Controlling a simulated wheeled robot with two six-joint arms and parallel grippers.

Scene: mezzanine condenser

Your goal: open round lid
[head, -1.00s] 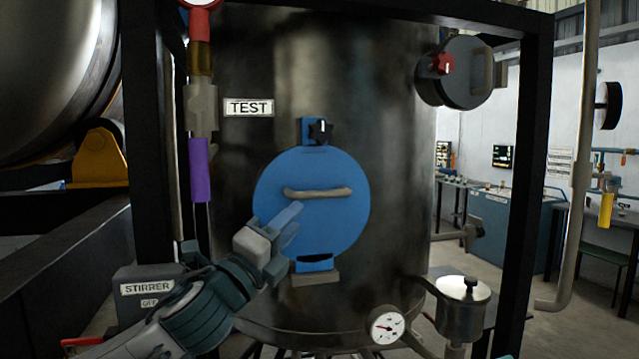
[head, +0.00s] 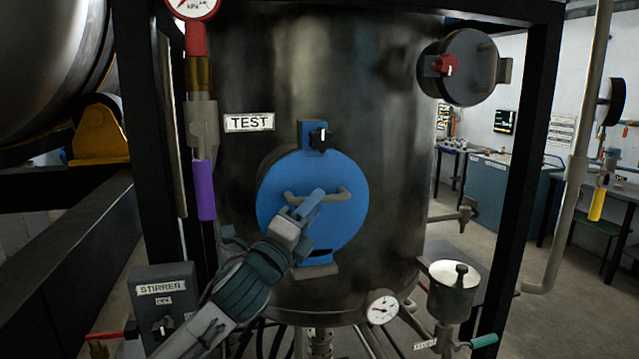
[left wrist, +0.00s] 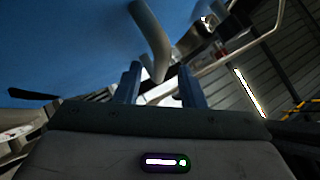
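The round blue lid (head: 335,225) is on the front of the dark tank, with a bar handle (head: 345,193) across its middle. A black knob (head: 320,138) with a white mark sits on a blue bracket above it, and a blue bracket (head: 318,257) is below it. I cannot tell whether the lid is slightly ajar. My left gripper (head: 312,203) is at the handle, in front of the lid. In the left wrist view its two fingers (left wrist: 160,85) are apart, with the bent handle (left wrist: 150,38) reaching between their tips; contact is unclear. My right gripper is not in view.
A dark round cover (head: 470,75) with a red knob is at the tank's upper right. Black frame posts (head: 525,170) stand on both sides. A stirrer box (head: 165,300), a purple-sleeved pipe (head: 205,190), a gauge (head: 382,308) and a small pot (head: 455,290) surround the tank.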

